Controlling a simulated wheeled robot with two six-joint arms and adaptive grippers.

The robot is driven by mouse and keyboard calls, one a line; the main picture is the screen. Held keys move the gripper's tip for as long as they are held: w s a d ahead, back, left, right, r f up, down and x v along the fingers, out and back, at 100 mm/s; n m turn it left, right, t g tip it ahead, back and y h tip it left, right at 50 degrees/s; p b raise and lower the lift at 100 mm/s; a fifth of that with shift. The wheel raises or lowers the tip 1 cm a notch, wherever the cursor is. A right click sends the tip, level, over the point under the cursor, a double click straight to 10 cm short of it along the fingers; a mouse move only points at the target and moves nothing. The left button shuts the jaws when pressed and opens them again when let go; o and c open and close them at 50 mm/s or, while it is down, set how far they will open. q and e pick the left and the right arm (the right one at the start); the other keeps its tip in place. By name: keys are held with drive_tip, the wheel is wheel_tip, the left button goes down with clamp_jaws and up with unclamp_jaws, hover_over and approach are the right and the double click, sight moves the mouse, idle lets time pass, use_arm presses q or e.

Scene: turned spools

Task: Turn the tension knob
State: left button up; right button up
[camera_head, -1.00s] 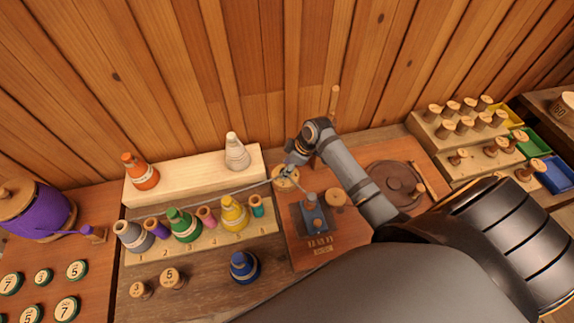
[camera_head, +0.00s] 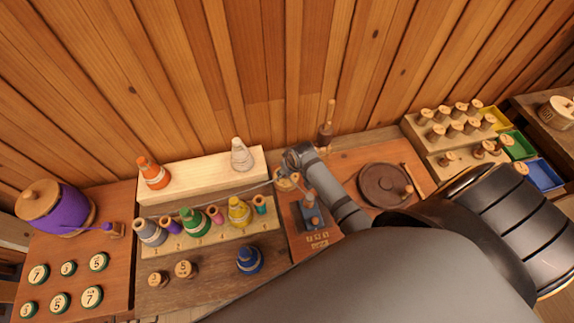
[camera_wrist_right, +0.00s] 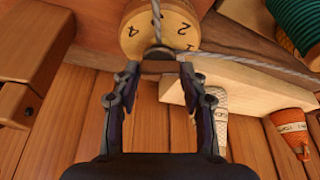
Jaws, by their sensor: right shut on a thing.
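The tension knob (camera_wrist_right: 165,28) is a round pale wooden dial with dark numbers, at the top of the right wrist view. In the head view, the knob (camera_head: 283,185) is small and partly hidden by my gripper, at the back left of the reddish board (camera_head: 318,240). The same gripper (camera_head: 290,175) shows small in the head view. A grey cord (camera_wrist_right: 255,62) runs past the knob. My left gripper is not in view.
Left of the knob stands a rack (camera_head: 212,243) with several coloured spools. A pale block (camera_head: 200,182) behind it carries an orange cone (camera_head: 153,173) and a white cone (camera_head: 241,155).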

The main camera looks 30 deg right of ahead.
drive_tip(key=shift+m, duration=0.6)
drive_tip(key=o, duration=1.1)
drive_tip(key=shift+o, duration=0.2)
drive_tip(key=v, duration=1.2)
drive_tip(key=shift+a, duration=0.25)
drive_tip(key=shift+s+f, duration=0.1)
